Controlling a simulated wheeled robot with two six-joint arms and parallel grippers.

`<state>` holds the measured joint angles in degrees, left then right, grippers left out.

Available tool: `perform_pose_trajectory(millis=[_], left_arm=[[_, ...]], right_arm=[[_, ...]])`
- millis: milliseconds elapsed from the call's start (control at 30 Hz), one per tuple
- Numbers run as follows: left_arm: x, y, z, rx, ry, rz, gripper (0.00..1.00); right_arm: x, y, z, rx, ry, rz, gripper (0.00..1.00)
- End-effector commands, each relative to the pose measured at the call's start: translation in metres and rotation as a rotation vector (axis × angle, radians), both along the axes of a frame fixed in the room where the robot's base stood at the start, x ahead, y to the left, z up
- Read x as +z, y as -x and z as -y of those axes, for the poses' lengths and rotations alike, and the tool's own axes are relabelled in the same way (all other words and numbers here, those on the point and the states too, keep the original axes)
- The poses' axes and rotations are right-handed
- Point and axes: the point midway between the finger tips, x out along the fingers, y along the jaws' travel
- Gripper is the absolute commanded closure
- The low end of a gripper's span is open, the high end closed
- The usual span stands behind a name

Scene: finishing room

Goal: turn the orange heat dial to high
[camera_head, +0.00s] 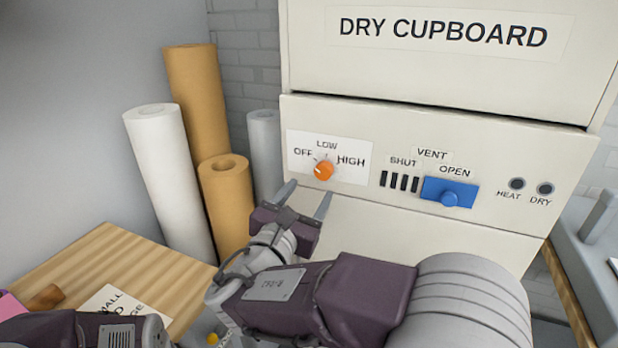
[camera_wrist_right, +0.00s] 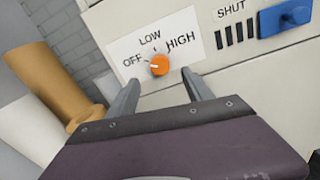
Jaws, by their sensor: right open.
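The orange heat dial (camera_head: 324,170) sits on a white label marked OFF, LOW and HIGH on the front of the dry cupboard (camera_head: 440,120). Its white pointer mark is on the left side, toward OFF. My right gripper (camera_head: 306,196) is open just below and in front of the dial, its two fingers apart. In the right wrist view the dial (camera_wrist_right: 159,65) shows between and beyond the fingertips (camera_wrist_right: 161,86), with nothing held. My left arm shows only in part at the bottom left of the head view, its gripper out of sight.
Right of the dial are black vent slots and a blue vent slider (camera_head: 449,192), then two dark lamps marked HEAT and DRY. Paper rolls (camera_head: 195,90) stand left of the cupboard. A wooden table (camera_head: 125,265) with a printed card is at lower left.

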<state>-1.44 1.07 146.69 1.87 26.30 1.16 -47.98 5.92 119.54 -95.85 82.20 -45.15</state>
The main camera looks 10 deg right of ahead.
Motion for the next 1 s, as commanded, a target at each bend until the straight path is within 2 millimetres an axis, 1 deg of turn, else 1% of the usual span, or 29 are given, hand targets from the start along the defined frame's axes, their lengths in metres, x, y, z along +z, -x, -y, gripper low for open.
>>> perform_pose_trajectory(millis=[200,300,400,533,733,933,967,1000], left_arm=[[-0.004,0.0,0.0,0.0,0.0,0.0,0.53],[-0.005,0.0,0.0,0.0,0.0,0.0,0.53],[-0.005,0.0,0.0,0.0,0.0,0.0,0.53],[-0.005,0.0,0.0,0.0,0.0,0.0,0.53],[-0.005,0.0,0.0,0.0,0.0,0.0,0.53],[-0.005,0.0,0.0,0.0,0.0,0.0,0.53],[-0.005,0.0,0.0,0.0,0.0,0.0,0.53],[-0.005,0.0,0.0,0.0,0.0,0.0,0.53]], right_arm=[[-0.002,-0.038,0.027,-0.008,-0.001,-0.002,0.41],[-0.001,-0.053,0.036,-0.007,-0.001,-0.002,0.41],[-0.001,-0.063,0.042,-0.006,-0.002,-0.002,0.41],[-0.001,-0.069,0.045,-0.002,-0.001,-0.002,0.41],[-0.001,-0.069,0.045,-0.001,-0.003,-0.002,0.41],[-0.001,-0.069,0.045,-0.001,-0.003,-0.002,0.96],[-0.001,-0.069,0.045,-0.001,-0.003,-0.002,1.0],[-0.001,-0.069,0.045,-0.001,-0.003,-0.002,1.0]])
